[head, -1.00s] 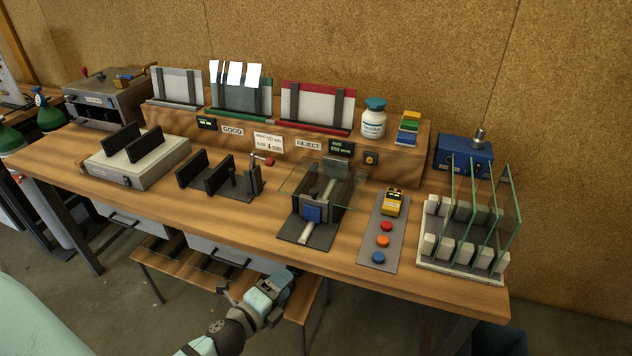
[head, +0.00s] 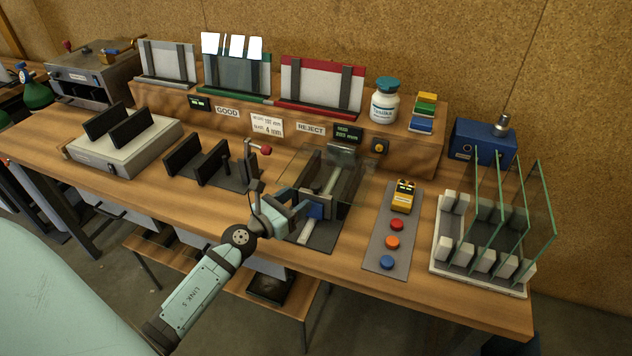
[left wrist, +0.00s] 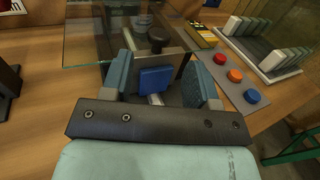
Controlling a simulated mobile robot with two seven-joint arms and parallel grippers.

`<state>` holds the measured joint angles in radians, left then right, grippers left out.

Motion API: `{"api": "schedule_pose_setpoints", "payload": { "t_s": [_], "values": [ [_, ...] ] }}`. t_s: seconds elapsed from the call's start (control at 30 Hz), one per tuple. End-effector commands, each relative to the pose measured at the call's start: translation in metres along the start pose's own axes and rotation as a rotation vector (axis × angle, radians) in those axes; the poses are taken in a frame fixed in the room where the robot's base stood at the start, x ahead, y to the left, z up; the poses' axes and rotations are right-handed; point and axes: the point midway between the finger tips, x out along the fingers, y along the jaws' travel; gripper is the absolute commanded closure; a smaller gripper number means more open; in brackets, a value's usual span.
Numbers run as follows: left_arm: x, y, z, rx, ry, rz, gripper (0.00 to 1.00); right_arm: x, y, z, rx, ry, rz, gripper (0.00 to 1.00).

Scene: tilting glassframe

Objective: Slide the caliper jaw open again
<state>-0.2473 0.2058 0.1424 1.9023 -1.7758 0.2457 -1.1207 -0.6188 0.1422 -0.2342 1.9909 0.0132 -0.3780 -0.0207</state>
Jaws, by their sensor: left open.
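The caliper is a dark fixture (head: 325,243) with a silver rail at the front middle of the bench. Its sliding jaw carries a blue block (head: 316,211), which also shows in the left wrist view (left wrist: 156,79). A clear glass pane (left wrist: 95,38) lies across the caliper behind the block and overhangs to the left. My left gripper (head: 304,212) is at the front of the caliper. Its two blue-padded fingers stand apart on either side of the block, with gaps visible in the left wrist view. My right gripper is not in view.
Right of the caliper is a grey panel (head: 378,272) with red, orange and blue buttons and a yellow device (head: 403,196). A white rack (head: 480,283) holds upright glass panes at far right. A dark slotted stand (head: 212,172) is to the left.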

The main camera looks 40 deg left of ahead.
Motion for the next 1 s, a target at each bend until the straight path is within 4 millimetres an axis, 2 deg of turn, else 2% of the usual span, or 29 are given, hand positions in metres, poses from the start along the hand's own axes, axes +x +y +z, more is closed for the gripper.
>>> {"api": "schedule_pose_setpoints", "payload": {
  "t_s": [0.1,0.3,0.5,0.77,0.8,1.0],
  "values": [
    [0.027,0.0,0.002,-0.001,-0.002,0.001,0.46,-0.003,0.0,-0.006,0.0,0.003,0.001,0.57],
    [0.059,0.0,0.0,-0.002,-0.001,0.0,0.46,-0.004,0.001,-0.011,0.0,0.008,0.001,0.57],
    [0.073,0.0,-0.001,-0.001,0.001,0.0,0.46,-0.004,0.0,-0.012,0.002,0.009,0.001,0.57],
    [0.075,0.0,-0.001,-0.001,0.001,0.0,0.46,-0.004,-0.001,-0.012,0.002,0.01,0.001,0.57],
    [0.075,0.0,-0.001,-0.001,0.001,0.0,0.48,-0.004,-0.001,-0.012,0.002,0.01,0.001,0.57],
    [0.075,0.0,-0.001,-0.001,0.0,0.0,0.94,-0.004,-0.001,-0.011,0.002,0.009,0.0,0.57]
  ]
}}
